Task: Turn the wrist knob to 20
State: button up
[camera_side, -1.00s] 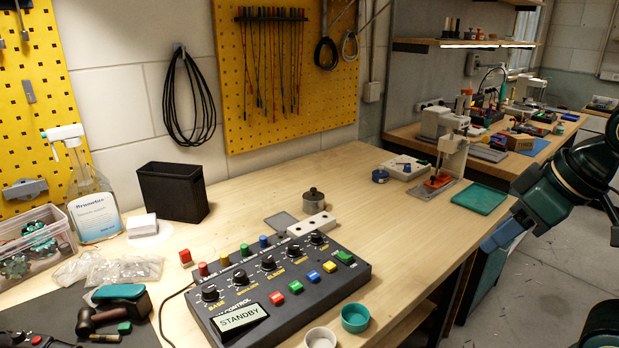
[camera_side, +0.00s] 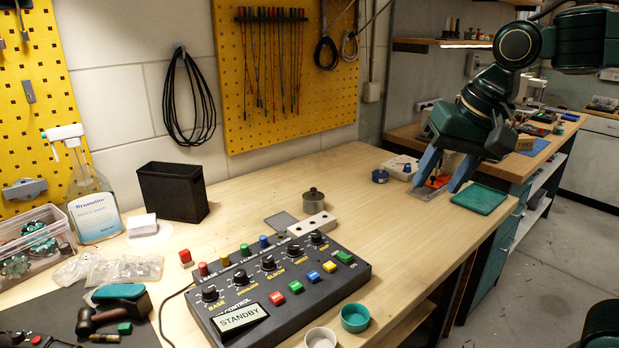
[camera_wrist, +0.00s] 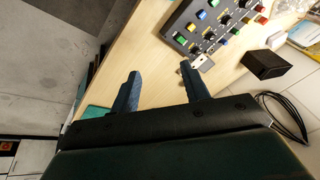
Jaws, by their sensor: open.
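The dark control box (camera_side: 345,290) sits on the wooden bench, with a row of black knobs and a display (camera_side: 238,318) reading STANDBY. The second knob from the right (camera_side: 294,249) seems to be the wrist knob, but its label and pointer setting are too small to read surely. The box (camera_wrist: 212,28) also shows at the top of the wrist view. My gripper (camera_side: 438,188) is open and empty, pointing down over the bench's far right part, well away from the box. Its two blue fingers stand apart in the wrist view (camera_wrist: 160,72).
A white block with holes (camera_side: 312,223) and a grey metal pot (camera_side: 313,200) stand behind the box. A teal cup (camera_side: 355,318) and a white cup (camera_side: 320,338) stand before it. A teal pad (camera_side: 479,198) lies near my gripper. Bare wood lies between.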

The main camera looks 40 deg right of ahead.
jog(key=w+a+m+g, duration=0.2)
jog(key=w+a+m, duration=0.2)
jog(key=w+m, duration=0.65)
jog(key=m+g, duration=0.2)
jog(key=m, duration=0.5)
send_over(294, 246)
notch_tip(294, 246, down, 8)
jog(key=shift+f, duration=0.15)
notch_tip(294, 246, down, 14)
jog(key=shift+r, duration=0.25)
jog(key=c, duration=1)
